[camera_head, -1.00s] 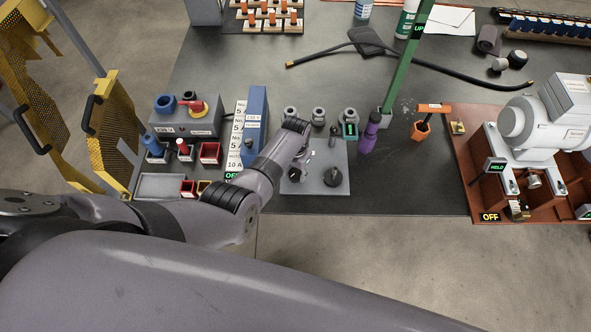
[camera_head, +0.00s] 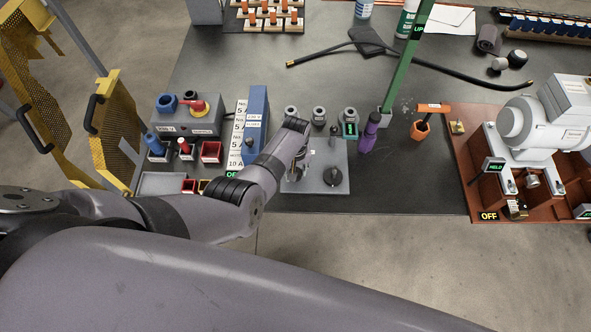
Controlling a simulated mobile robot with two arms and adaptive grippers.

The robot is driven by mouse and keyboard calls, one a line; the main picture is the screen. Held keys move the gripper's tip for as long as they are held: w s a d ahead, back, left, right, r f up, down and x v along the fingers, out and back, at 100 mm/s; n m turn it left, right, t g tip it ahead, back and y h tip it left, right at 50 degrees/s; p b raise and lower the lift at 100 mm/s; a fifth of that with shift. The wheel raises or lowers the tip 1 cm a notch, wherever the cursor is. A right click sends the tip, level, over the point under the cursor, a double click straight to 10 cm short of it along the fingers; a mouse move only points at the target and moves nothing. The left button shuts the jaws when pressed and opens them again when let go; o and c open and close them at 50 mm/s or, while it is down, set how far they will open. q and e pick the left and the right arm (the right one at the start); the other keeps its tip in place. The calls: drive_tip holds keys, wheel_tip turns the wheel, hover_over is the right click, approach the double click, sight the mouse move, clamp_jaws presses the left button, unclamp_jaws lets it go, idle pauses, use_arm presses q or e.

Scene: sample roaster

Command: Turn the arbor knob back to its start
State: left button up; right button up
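A grey panel (camera_head: 322,187) lies at the front edge of the dark bench, with a dark round knob (camera_head: 332,177) on its right part. No label shows which part is the arbor knob. My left arm reaches in from the left, and its end hangs over the panel's left part. My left gripper (camera_head: 297,170) is at the panel, left of the dark knob and apart from it. The wrist hides most of its fingers and whatever is beneath them, so I cannot tell whether it grips anything. My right gripper is not in view.
Several grey round fittings (camera_head: 319,115) stand behind the panel. A blue binder (camera_head: 256,122) and a grey switch box (camera_head: 188,117) are to the left. A purple bottle (camera_head: 369,133) and a green post (camera_head: 405,68) stand to the right.

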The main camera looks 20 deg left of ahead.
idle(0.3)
use_arm(q)
drive_tip(key=o, duration=1.1)
drive_tip(key=shift+o, duration=0.2)
